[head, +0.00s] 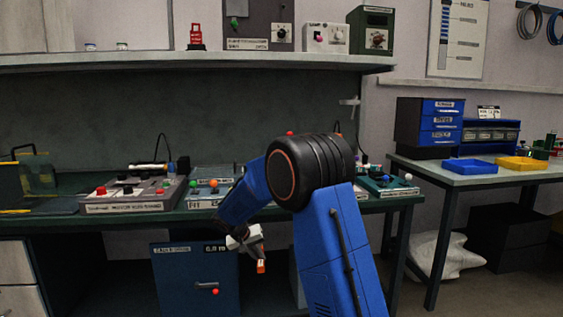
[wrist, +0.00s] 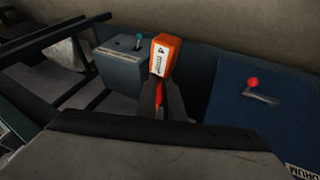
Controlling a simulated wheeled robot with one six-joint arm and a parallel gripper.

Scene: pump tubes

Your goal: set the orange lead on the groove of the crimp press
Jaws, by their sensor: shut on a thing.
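My gripper (head: 257,254) hangs in front of the workbench, below its top edge, and points downward. It is shut on the orange lead (head: 261,267), whose orange end sticks out below the fingers. In the wrist view my gripper (wrist: 161,93) holds the lead, which shows as an orange block (wrist: 166,50) with a white label and a red part between the dark fingers. I cannot tell which bench device is the crimp press, and no groove can be made out. My arm hides part of the bench.
The workbench (head: 130,214) carries a grey panel device (head: 135,197) and several others. Below stands a blue cabinet (head: 190,270) with a red-knobbed handle. The wrist view shows a grey box (wrist: 122,68) with a teal lever. A side table (head: 450,175) holds blue and yellow trays.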

